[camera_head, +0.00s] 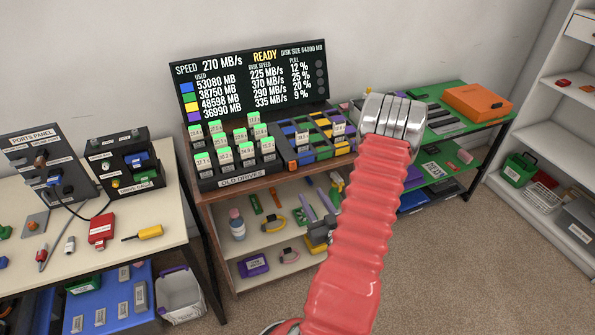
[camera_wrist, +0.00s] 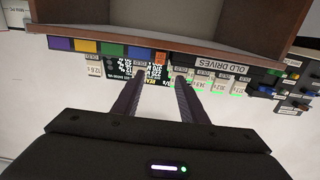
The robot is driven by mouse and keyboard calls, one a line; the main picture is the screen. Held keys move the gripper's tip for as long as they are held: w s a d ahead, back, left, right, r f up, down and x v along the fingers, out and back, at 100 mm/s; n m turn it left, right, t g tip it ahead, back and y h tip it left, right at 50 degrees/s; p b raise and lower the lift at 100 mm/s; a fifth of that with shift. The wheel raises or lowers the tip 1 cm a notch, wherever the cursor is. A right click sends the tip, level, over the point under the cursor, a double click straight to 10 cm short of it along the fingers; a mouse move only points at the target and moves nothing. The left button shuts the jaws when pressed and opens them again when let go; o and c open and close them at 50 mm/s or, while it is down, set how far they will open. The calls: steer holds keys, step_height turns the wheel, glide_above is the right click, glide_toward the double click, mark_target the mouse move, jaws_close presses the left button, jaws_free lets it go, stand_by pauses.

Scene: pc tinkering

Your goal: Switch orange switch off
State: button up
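A small orange switch (camera_head: 293,166) shows on the front of the drive console, just right of the old drives block. In the wrist view, which is upside down, the orange switch (camera_wrist: 160,58) lies beyond the gap between my fingertips. Its on or off position is too small to tell. My gripper (camera_wrist: 157,80) is open and empty, its two dark fingers apart and not touching the switch.
A black screen (camera_head: 250,82) reading READY stands behind the console. Old drives with green tops (camera_head: 225,155) stand left of the switch. Coloured slots (camera_head: 322,130) lie to its right. The shelf (camera_head: 270,215) below holds tools and a bottle.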

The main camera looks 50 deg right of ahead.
mark_target(294, 166)
stand_by(0.4)
steer(key=x, duration=1.4)
steer(key=shift+s+a, duration=0.1)
jaws_close()
